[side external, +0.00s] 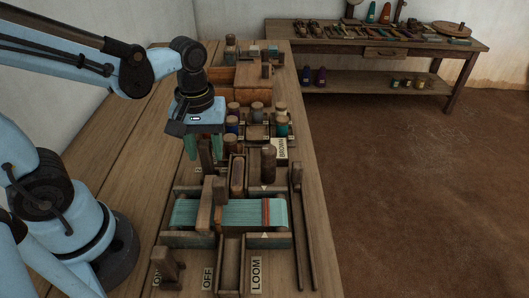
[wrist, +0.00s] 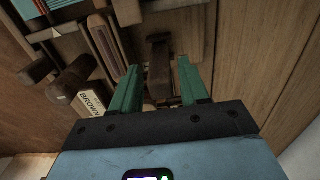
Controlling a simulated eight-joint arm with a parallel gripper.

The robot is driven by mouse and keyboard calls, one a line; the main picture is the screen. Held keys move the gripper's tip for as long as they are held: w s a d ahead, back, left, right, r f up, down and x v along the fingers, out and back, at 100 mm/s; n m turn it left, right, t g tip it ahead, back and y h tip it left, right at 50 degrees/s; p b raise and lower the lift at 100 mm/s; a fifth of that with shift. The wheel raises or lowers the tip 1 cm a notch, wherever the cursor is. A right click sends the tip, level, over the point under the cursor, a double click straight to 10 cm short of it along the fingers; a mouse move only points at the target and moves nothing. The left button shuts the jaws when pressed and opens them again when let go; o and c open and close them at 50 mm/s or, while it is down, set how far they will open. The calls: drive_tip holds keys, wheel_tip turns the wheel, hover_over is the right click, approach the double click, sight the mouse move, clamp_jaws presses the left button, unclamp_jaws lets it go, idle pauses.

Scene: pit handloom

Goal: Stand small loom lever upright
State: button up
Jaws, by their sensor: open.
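A dark wooden lever (wrist: 158,68) shows in the wrist view between the two fingers of my gripper (wrist: 156,90). It looks tilted, with its block-like head toward the top of the picture; its foot is partly in shadow. In the side external view, a dark upright-looking piece (side external: 205,153) shows by the teal fingertips of my gripper (side external: 204,150). The fingers are open, with gaps visible beside the lever in the wrist view. A second wooden lever (side external: 168,264) stands at the front left of the loom, near the OFF label (side external: 207,278). I cannot tell which lever is the small one.
The loom (side external: 245,213) with teal threads stands in front of my gripper. Thread spools (side external: 281,122) and a BROWN label (side external: 280,149) are to its right. Long rods (side external: 303,225) lie along the table's right edge. The table (side external: 120,125) is bare at left.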

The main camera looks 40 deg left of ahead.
drive_tip(key=shift+o, duration=0.8)
drive_tip(key=shift+r, duration=0.1)
drive_tip(key=shift+r, duration=3.15)
drive_tip(key=m, duration=0.1)
drive_tip(key=m+t, duration=0.2)
drive_tip(key=shift+w+a+f, duration=0.2)
drive_tip(key=shift+w+f, duration=0.05)
drive_tip(key=shift+f, duration=0.1)
drive_tip(key=shift+w+a+f+m+t, duration=0.15)
drive_tip(key=shift+w+m+t, duration=0.1)
drive_tip(key=shift+m+t, duration=0.6)
drive_tip(key=shift+w+a+m+t, duration=0.1)
drive_tip(key=shift+w+m+t, duration=0.25)
drive_tip(key=shift+m+t, duration=0.65)
drive_tip(key=shift+w+a+m+t, duration=0.1)
drive_tip(key=shift+w+m+t, duration=0.2)
drive_tip(key=shift+m+t, duration=0.65)
